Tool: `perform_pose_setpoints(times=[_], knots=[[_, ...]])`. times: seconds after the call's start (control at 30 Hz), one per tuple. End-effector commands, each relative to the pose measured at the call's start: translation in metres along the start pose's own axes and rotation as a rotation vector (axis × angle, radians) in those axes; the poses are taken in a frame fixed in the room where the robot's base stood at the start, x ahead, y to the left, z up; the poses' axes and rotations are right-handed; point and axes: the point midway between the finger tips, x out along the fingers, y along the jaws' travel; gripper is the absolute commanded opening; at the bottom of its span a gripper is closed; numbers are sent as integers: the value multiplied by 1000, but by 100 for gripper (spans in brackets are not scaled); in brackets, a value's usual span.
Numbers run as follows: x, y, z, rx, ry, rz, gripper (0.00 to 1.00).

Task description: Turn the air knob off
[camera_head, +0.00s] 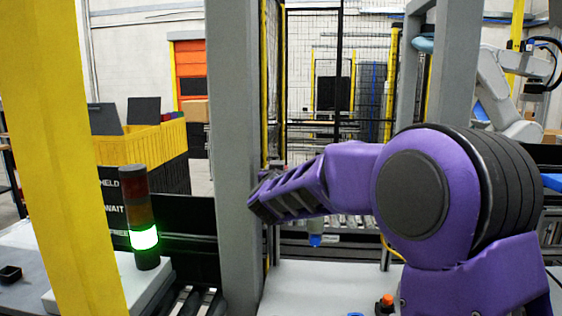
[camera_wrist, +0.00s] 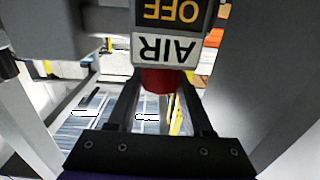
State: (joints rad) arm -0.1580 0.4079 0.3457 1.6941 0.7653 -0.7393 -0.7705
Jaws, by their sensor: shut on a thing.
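A dark plate reading OFF (camera_wrist: 168,12) sits beyond that label; both read upside down in this view. My gripper (camera_wrist: 160,88) has one dark finger on each side of the red knob and is shut on it. The fingertips and part of the knob's sides are hard to make out. In the head view my purple arm reaches left toward the grey post, and neither the knob nor the fingers can be made out there.
A grey post (camera_head: 236,130) stands close to my arm's far end. A yellow post (camera_head: 60,150) stands at the left. A signal light (camera_head: 142,215) glows green at its lowest segment. Yellow crates (camera_head: 150,143) and a wire fence (camera_head: 305,70) stand farther back.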

Motion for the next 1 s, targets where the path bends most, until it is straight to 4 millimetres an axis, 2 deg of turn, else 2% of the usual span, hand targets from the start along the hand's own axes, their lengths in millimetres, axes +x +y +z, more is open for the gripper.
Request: perform_pose_setpoints(times=[0.63, 0.67, 0.8, 1.0], knots=[[0, 0, 3, -1, -5, 37, 0], [0, 0, 3, -1, -5, 37, 56], [0, 0, 2, 0, -3, 36, 81], [0, 0, 2, 0, -2, 36, 81]])
